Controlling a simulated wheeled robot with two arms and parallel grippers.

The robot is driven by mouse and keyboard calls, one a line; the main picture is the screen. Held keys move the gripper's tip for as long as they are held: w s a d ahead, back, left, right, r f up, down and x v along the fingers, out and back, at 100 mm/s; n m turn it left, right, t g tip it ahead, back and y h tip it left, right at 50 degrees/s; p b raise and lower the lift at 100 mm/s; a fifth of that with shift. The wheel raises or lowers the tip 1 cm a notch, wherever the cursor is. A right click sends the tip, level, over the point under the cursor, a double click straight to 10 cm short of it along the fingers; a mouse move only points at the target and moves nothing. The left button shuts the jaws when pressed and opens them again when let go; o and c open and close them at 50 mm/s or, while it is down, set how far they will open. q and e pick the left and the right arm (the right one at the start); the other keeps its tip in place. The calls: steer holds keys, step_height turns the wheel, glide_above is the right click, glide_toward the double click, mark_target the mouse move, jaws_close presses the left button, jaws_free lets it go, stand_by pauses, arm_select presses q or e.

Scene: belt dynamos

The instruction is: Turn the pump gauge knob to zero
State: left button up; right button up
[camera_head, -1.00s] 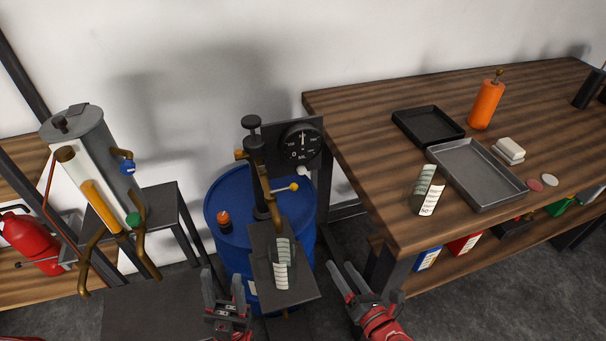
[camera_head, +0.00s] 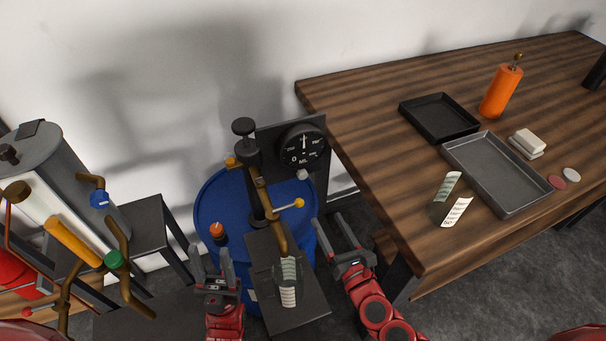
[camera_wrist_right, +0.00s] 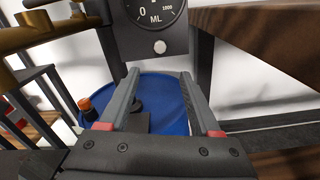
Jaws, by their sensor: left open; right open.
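The pump gauge (camera_head: 303,145) is a round black dial reading ML, on a dark upright plate beside the pump. Its pale knob (camera_head: 303,175) sits just below the dial. In the right wrist view the knob (camera_wrist_right: 160,47) shows beyond and above the fingertips, under the dial (camera_wrist_right: 155,10). My right gripper (camera_head: 338,236) is open and empty, below and to the right of the knob, apart from it. It also shows open in the right wrist view (camera_wrist_right: 160,78). My left gripper (camera_head: 211,262) is open and empty, left of the small stand under the spout.
The pump (camera_head: 257,180) with brass spout stands on a blue drum (camera_head: 215,200).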

mark_target(304, 176)
steer(key=x, duration=1.5)
steer(key=shift+w+a, duration=0.1)
steer(key=shift+w, duration=0.25)
jaws_close()
